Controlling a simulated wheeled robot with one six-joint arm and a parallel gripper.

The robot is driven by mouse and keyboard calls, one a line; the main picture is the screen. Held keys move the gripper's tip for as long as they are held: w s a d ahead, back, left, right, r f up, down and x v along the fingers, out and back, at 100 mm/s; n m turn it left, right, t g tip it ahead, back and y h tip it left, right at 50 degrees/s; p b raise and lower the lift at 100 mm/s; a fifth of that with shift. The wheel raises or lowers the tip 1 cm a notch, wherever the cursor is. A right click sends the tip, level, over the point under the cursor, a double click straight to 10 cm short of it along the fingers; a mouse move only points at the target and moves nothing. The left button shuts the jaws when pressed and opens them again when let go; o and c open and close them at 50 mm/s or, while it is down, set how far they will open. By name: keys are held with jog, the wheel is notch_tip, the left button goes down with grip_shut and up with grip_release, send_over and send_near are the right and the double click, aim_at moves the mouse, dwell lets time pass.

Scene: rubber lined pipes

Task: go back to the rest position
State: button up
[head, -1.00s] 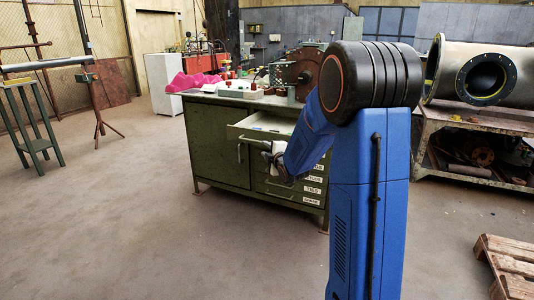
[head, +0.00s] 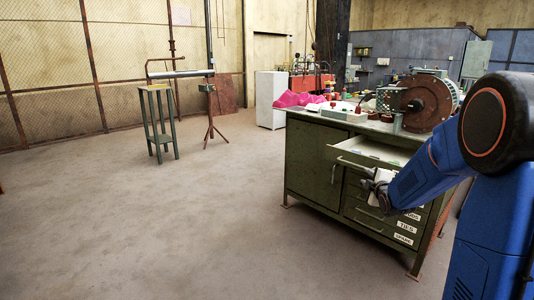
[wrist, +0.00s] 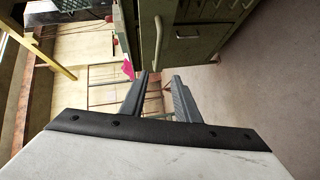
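My gripper (head: 378,190) is in front of the green workbench (head: 312,160), beside its column of drawers in the head view. The top drawer (head: 368,152) is pulled out. In the wrist view, my two grey fingers (wrist: 160,77) stand apart with a gap between them, and I see nothing held. A pale bar handle (wrist: 158,42) on the green front shows just beyond the fingertips; I cannot tell whether they touch. My blue arm covers the right part of the workbench in the head view.
The workbench top bears a round brown machine (head: 428,100) and pink material (head: 300,99). A white cabinet (head: 270,98) stands behind it. At the left are a green stand (head: 158,118) and a rusty tripod (head: 210,120). The floor (head: 170,230) in the left foreground is clear.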

jog(key=s+a+m+g, duration=0.3)
jog(key=s+a+m, duration=0.1)
jog(key=s, duration=1.2)
jog(key=s+a+f+m+g+y, duration=0.1)
jog(key=s+a+m+g, duration=0.3)
jog(key=s, duration=1.3)
jog(key=s+a+f+m+g, duration=0.1)
jog(key=s+a+m+g, duration=0.3)
jog(key=s, duration=1.3)
jog(key=a+m, duration=0.2)
jog(key=a, duration=0.2)
jog(key=shift+s+a+f+y, duration=0.15)
jog(key=shift+a+y, duration=0.15)
jog(key=shift+a, duration=0.1)
